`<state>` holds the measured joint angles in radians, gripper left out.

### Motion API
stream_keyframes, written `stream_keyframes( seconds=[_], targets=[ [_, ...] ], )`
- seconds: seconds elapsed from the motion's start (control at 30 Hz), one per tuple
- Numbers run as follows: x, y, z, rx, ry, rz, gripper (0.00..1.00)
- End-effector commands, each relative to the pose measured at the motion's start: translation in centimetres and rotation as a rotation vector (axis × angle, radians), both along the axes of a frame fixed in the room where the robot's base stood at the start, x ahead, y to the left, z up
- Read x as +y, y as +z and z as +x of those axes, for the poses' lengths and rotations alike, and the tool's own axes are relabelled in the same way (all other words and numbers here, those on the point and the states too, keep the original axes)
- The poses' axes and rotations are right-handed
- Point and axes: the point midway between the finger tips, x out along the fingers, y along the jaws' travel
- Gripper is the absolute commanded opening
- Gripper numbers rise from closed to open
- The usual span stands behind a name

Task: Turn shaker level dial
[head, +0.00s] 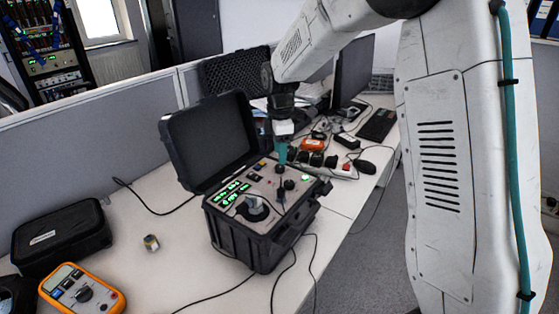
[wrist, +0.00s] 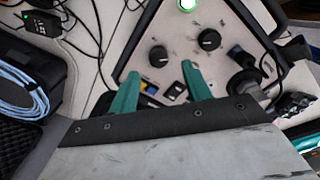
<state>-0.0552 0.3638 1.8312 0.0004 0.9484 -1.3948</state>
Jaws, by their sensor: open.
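The shaker unit is an open black case (head: 262,240) on the white desk, with a light control panel and green lit displays (head: 230,192). Two black dials show on the panel in the wrist view: a left one (wrist: 158,56) and a right one (wrist: 209,39). I cannot read which is the level dial. My gripper (head: 281,160) has teal fingers and points down at the panel's far side. In the wrist view its fingers (wrist: 160,68) are open and empty, with the left dial just beyond and between the tips. I cannot tell whether they touch it.
The raised case lid (head: 208,140) stands behind the panel. A green lit button (wrist: 187,5) is beyond the dials. An orange multimeter (head: 80,290), a black pouch (head: 62,236) and a small metal piece (head: 151,243) lie left. Cables and devices crowd the desk behind.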

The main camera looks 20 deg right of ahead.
Motion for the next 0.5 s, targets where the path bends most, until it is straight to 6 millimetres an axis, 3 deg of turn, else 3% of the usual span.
stream_keyframes(
  seconds=[0.2,0.5],
  targets=[
    [0.0,2.6,0.0,0.0,0.0,0.0,0.48],
    [0.0,3.0,-0.1,0.001,0.0,0.0,0.48]
  ],
)
